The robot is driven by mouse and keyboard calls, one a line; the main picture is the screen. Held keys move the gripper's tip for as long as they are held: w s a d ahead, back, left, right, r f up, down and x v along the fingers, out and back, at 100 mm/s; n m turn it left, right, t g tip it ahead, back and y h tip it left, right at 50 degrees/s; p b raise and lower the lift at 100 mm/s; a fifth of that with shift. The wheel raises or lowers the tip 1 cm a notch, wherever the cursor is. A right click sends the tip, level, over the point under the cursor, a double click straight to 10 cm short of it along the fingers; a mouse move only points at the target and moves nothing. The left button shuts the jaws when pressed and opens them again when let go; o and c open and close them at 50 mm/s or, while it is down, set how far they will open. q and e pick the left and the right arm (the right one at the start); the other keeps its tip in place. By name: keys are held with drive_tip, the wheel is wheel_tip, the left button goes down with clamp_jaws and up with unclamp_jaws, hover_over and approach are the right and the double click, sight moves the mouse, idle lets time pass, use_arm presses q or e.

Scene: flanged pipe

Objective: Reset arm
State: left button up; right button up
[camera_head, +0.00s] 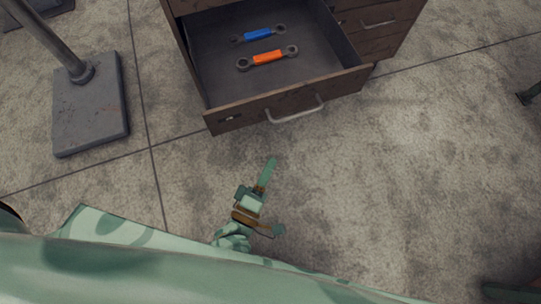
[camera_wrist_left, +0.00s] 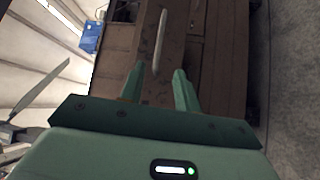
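My left gripper (camera_head: 274,198) is low in the middle of the head view, in front of the open drawer and apart from its handle. Its two fingers are spread with nothing between them. The left wrist view also shows the spread, empty fingers (camera_wrist_left: 160,82), with a drawer handle (camera_wrist_left: 160,38) beyond them. My right gripper is in neither view.
An open drawer (camera_head: 222,118) of a brown cabinet (camera_head: 380,38) holds a blue-handled wrench (camera_head: 258,34) and an orange-handled wrench (camera_head: 267,58). Its metal handle (camera_head: 296,112) sticks out in front. A stand with a square base (camera_head: 90,112) is at left. Open floor lies to the right.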

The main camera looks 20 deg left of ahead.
use_arm(q)
drive_tip(key=shift+s+a+f, duration=0.1)
drive_tip(key=shift+s, duration=0.3)
